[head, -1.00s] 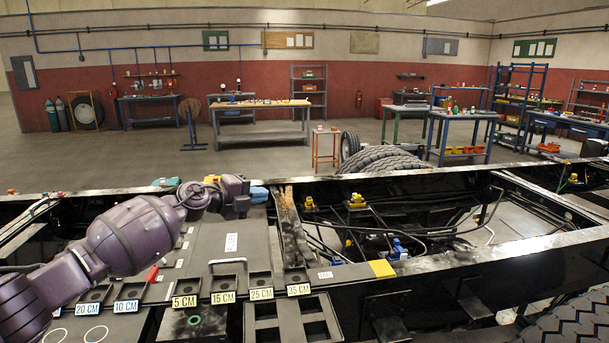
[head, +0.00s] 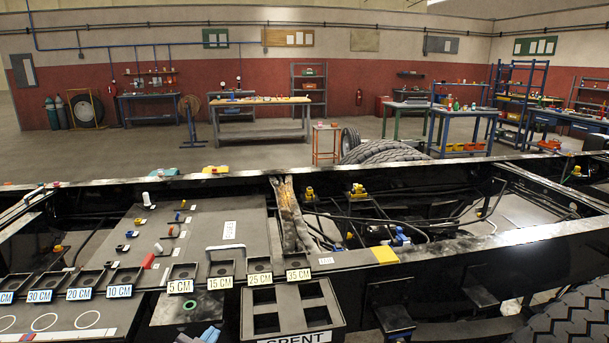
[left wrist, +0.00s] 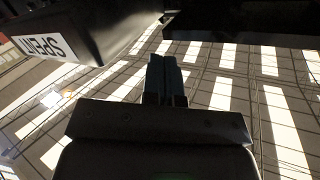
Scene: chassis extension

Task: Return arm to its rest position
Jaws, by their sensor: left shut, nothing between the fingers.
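My left gripper (head: 208,335) shows only as blue fingertips at the bottom edge of the head view, left of the SPENT bin (head: 292,312) and in front of the work panel. The rest of my left arm is out of that view. In the left wrist view its two dark blue fingers (left wrist: 165,76) are pressed together with nothing between them. My right gripper is in neither view.
The panel (head: 190,262) carries labelled slots (head: 182,285), small fittings and a red block (head: 148,260). A black frame rail (head: 440,252) runs to the right, with hoses and yellow fittings behind it. A large tyre (head: 570,320) fills the lower right corner.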

